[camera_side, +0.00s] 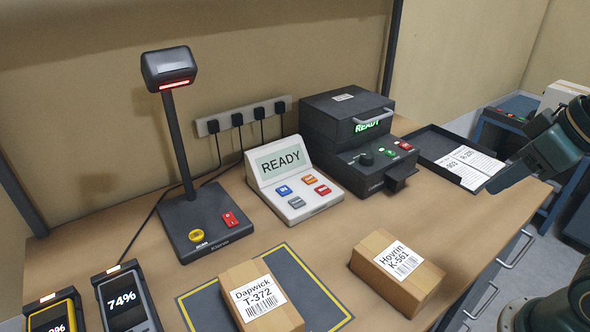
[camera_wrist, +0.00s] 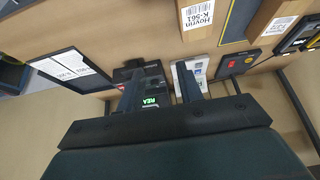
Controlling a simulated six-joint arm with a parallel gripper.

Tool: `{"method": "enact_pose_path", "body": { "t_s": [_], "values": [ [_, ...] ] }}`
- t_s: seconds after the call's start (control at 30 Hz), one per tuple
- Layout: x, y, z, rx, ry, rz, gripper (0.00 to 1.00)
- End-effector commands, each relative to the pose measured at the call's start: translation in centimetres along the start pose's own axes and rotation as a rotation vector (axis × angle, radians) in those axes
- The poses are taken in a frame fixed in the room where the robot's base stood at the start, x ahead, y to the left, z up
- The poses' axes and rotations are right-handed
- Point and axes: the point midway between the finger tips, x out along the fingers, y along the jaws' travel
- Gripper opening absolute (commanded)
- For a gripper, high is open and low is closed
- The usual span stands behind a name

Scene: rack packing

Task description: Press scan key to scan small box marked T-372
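The small box marked T-372 (camera_side: 235,281) lies label up on the yellow-bordered dark mat (camera_side: 310,290) at the front; part of it shows at the top right of the wrist view (camera_wrist: 262,20). The yellow scan key (camera_side: 196,236) sits on the scanner base (camera_side: 178,222), beside a red key (camera_side: 231,219). The scanner head (camera_side: 169,68) stands above on a post, with a red light bar. My gripper (camera_side: 492,187) is at the far right, well away from the scan key. In the wrist view my gripper (camera_wrist: 160,88) has its fingers apart with nothing held between them.
A box marked K-561 (camera_side: 425,282) lies right of the mat. A keypad terminal (camera_side: 303,206) and a black printer (camera_side: 345,105), both showing READY, stand behind. A black tray (camera_side: 425,140) holds two labels. Two handheld devices (camera_side: 128,304) stand at front left.

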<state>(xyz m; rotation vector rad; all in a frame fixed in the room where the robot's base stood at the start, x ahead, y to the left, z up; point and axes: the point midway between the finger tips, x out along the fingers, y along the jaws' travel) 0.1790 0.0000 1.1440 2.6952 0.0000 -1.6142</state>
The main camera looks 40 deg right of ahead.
Motion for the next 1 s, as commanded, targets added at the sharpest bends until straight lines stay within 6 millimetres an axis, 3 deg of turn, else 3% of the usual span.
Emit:
{"method": "enact_pose_path", "body": {
  "t_s": [0.03,0.2,0.23,1.0],
  "values": [
    [0.00,0.00,0.00,0.000,0.000,0.000,0.36],
    [0.00,0.00,0.00,0.000,0.000,0.000,0.03],
    [0.00,0.00,0.00,0.000,0.000,0.000,0.00],
    [0.00,0.00,0.00,0.000,0.000,0.000,0.00]
  ]
}}
